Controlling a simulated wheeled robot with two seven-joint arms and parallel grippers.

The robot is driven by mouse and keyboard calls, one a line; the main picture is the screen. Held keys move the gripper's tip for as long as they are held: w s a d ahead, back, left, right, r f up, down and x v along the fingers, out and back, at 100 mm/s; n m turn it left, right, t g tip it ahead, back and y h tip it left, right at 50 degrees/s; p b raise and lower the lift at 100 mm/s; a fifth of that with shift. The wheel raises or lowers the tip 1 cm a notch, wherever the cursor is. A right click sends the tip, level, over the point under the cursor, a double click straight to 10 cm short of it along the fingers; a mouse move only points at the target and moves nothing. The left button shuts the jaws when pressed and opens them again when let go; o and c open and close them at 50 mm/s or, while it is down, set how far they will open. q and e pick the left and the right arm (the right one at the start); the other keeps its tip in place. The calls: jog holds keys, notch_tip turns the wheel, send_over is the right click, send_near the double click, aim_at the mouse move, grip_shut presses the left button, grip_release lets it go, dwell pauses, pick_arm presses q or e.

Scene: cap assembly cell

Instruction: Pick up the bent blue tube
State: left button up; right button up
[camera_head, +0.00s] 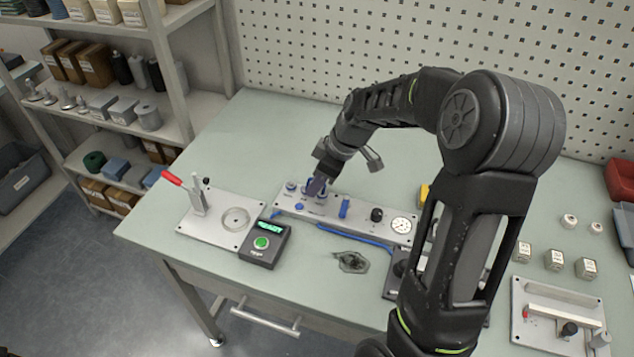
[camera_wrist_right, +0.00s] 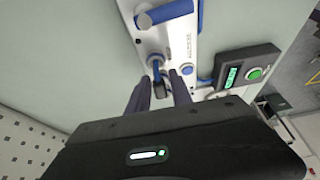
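The grey panel (camera_head: 330,210) on the table carries several blue fittings. At its left end a small curved blue piece (camera_wrist_right: 155,63), which looks like the bent blue tube, stands at my right fingertips. My right gripper (camera_head: 316,187) reaches down over that end and partly hides the piece. In the right wrist view my two dark fingers (camera_wrist_right: 159,82) are apart, with the curved piece and a grey part between their tips. I cannot tell whether they touch it. A longer blue hose (camera_head: 355,238) lies along the panel's front edge. My left gripper is not in view.
A control box with a green button (camera_head: 263,243) and a plate with a red-handled clamp (camera_head: 212,220) stand left of the panel. The table behind is clear.

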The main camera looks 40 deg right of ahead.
grip_shut()
dwell(0.4)
notch_tip(320, 180, up, 10)
jog(key=shift+b, duration=0.65)
